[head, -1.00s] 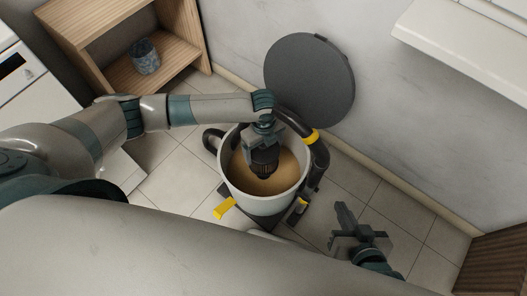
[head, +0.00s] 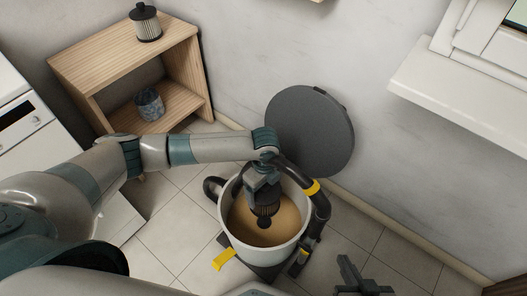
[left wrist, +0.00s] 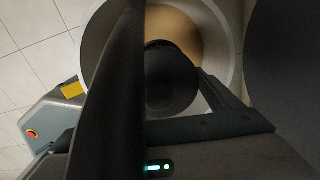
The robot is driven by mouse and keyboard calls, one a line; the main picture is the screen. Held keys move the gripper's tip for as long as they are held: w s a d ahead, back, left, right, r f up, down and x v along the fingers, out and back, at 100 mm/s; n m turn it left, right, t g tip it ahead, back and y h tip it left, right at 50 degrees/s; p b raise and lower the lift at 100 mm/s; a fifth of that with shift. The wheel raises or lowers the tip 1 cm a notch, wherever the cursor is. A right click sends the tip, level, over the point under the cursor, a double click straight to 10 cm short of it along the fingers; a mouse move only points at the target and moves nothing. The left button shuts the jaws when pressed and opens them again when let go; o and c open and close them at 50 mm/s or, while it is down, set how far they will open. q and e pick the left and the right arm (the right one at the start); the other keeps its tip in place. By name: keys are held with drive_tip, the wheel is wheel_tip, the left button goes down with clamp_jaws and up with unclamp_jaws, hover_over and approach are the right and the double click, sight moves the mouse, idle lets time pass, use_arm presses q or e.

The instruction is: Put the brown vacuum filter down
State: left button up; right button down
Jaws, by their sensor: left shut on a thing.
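The brown vacuum filter (head: 265,214) is a dark ribbed cylinder with a round knob at its lower end. My left gripper (head: 262,193) is shut on its upper part and holds it upright, inside or over the mouth of the open vacuum drum (head: 228,196). The drum is pale, with a tan interior. In the left wrist view the filter (left wrist: 172,82) is a dark round shape in front of the tan interior; a black hose hides part of the view. My right gripper (head: 358,279) is at the bottom edge, partly cut off; its jaw opening is unclear.
A wooden shelf (head: 110,58) stands at the back left. A pale ribbed filter with a black top (head: 146,26) is on it and a grey-blue filter (head: 149,104) is inside. A round dark lid (head: 312,130) leans on the wall. A black hose (head: 318,205) curves beside the drum.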

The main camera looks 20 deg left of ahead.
use_arm(q)
drive_tip(key=w+a+r+n, duration=0.2)
drive_tip(key=r+n, duration=0.9)
drive_tip(key=r, duration=0.5)
drive_tip(key=w+a+r+n, duration=0.2)
drive_tip(key=a+r+n, duration=0.1)
drive_tip(key=r+n, duration=0.9)
drive_tip(key=shift+a+r, duration=0.2)
drive_tip(key=shift+r, duration=1.8)
